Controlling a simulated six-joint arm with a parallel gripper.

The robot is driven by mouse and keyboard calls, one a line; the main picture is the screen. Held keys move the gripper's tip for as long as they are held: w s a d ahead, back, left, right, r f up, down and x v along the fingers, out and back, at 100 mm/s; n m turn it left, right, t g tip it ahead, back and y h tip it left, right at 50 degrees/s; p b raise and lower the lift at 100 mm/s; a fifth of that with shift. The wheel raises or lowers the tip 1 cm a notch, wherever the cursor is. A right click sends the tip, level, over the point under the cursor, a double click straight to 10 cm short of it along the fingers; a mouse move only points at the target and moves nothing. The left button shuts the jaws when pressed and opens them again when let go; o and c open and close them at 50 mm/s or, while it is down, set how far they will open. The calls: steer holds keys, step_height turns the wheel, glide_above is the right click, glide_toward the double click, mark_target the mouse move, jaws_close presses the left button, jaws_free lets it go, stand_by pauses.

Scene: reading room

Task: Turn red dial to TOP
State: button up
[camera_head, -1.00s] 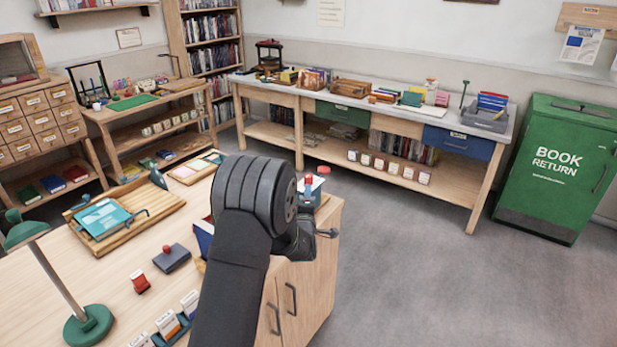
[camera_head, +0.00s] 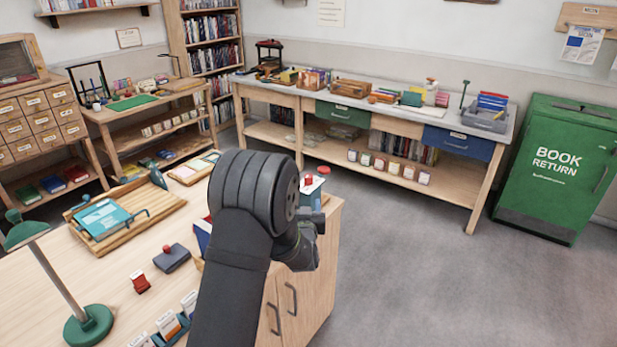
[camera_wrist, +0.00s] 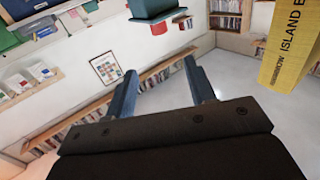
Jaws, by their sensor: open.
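Two small red round parts show at the far right end of the desk, one at the desk edge (camera_head: 308,179) and one just behind it (camera_head: 323,169). I cannot tell whether either is the red dial; no TOP mark is readable. My gripper (camera_head: 302,254) is beside the desk's right end, partly hidden behind my wrist, below and apart from those red parts. In the wrist view my gripper (camera_wrist: 161,82) has its two fingers spread with nothing between them. No red dial shows clearly there.
The desk (camera_head: 75,285) holds a green lamp (camera_head: 88,325), a wooden tray (camera_head: 160,205), a stamp with a red knob (camera_head: 172,257) and card holders. A yellow book (camera_wrist: 288,45) is close at right in the wrist view. The floor (camera_head: 400,270) right of the desk is clear.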

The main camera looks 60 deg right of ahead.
mark_target(308, 178)
steer(key=x, duration=1.6)
steer(key=shift+w+d, duration=0.25)
steer(key=shift+d, duration=0.1)
steer(key=c, duration=0.9)
